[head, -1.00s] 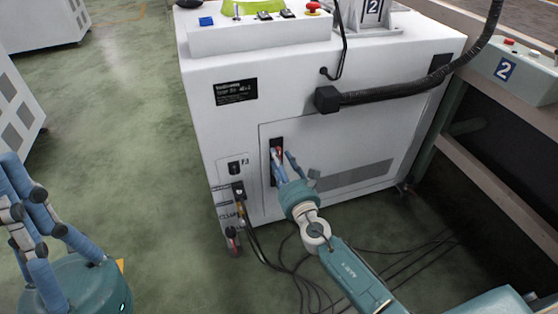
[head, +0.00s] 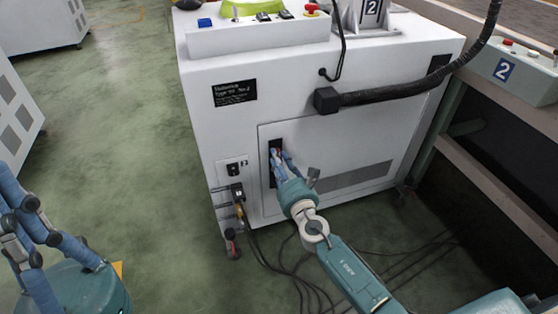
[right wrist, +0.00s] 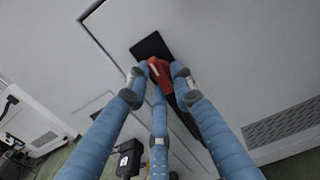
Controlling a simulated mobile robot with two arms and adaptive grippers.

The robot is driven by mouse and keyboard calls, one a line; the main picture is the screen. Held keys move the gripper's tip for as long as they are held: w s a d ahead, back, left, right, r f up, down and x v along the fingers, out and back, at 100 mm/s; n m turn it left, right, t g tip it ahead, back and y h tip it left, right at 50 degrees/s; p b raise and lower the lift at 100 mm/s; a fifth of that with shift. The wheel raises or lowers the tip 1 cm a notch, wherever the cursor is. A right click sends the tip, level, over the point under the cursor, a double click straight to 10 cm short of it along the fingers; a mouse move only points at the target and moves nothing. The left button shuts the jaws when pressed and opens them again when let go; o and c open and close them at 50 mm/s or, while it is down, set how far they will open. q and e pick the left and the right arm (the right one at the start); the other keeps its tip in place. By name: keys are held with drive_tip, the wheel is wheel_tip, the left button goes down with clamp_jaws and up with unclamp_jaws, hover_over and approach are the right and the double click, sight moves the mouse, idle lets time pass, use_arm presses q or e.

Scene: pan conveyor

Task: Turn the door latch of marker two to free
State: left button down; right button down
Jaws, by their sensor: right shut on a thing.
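The white machine marked 2 (head: 225,120) has a door panel (head: 340,150) with a black recessed latch plate (head: 277,145). The red latch handle shows in the right wrist view (right wrist: 161,73), at the lower end of the black plate (right wrist: 151,47) and tilted in the picture. My right gripper (head: 281,156) is at the latch with its blue fingers closed around the red handle, hiding part of it. In the right wrist view the fingers (right wrist: 159,72) press on it from both sides and below. My left gripper (head: 28,215) is at the left edge, fingers spread and empty.
A thick black hose (head: 400,93) crosses the machine's upper front. A socket with a plugged cable (head: 237,190) is left of the door. Cables (head: 300,270) lie on the floor. A control box marked 2 (head: 510,70) stands at right. The green floor (head: 130,120) at left is clear.

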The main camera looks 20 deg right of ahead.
drive_tip(key=shift+a+r+m+b, duration=0.15)
drive_tip(key=shift+m+b, duration=0.15)
drive_tip(key=shift+m, duration=2.55)
drive_tip(key=shift+r+m+b, duration=0.2)
drive_tip(key=shift+m+b, duration=0.1)
drive_tip(key=shift+m, duration=2.6)
drive_tip(key=shift+a+r+m+b, duration=0.15)
drive_tip(key=shift+m+b, duration=0.15)
drive_tip(key=shift+m, duration=2.55)
drive_tip(key=shift+d, duration=0.15)
drive_tip(key=c, duration=1.7)
unclamp_jaws()
drive_tip(key=shift+o, duration=0.2)
drive_tip(key=shift+d+f, duration=0.1)
drive_tip(key=s, duration=1.2)
drive_tip(key=shift+d, duration=0.15)
